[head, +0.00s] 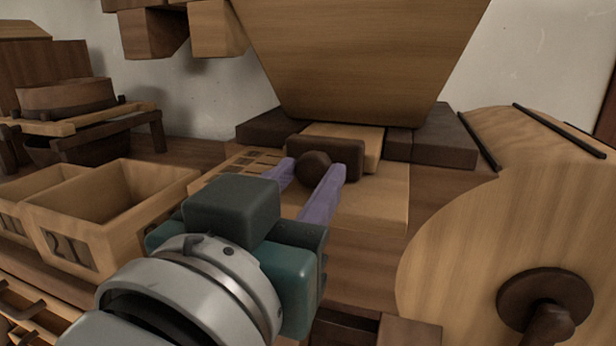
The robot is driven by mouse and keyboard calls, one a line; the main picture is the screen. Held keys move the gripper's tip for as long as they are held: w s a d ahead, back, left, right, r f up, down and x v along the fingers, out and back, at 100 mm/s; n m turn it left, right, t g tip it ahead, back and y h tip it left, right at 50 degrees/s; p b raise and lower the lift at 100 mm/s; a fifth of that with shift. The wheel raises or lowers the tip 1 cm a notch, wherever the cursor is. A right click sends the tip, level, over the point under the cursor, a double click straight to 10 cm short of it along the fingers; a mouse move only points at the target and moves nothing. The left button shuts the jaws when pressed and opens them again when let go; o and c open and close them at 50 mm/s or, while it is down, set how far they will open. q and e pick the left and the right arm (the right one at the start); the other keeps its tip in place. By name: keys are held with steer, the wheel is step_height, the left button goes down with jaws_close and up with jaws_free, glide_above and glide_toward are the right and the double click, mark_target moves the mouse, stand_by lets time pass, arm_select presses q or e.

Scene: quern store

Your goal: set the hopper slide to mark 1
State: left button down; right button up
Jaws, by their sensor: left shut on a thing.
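The hopper (360,50) is a large tapered wooden bin at the top middle. Below its mouth sits the hopper slide, a pale wooden board with a dark front bar (349,152) and a round dark knob (313,169). My left gripper (308,178) reaches in from the lower left, its two purple fingers on either side of the knob and shut on it. A pale board with dark marks (252,161) lies left of the knob. The gripper partly covers this area, and I cannot read which mark the slide is at. My right gripper is not in view.
A large round wooden housing (500,220) with a dark crank hub (545,305) fills the right side.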

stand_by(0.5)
arm_select(q)
steer(key=shift+s+a+r+p, duration=0.1)
steer(key=shift+s+p, duration=0.05)
steer(key=shift+p, duration=0.15)
steer(key=shift+p+v, duration=0.75)
steer(key=shift+v, duration=0.1)
steer(key=shift+s+a, duration=0.1)
steer(key=shift+s, duration=0.25)
steer(key=shift+w, duration=0.15)
steer(key=shift+c, duration=2.4)
jaws_free()
steer(key=p+v, duration=0.1)
steer(key=v, duration=0.9)
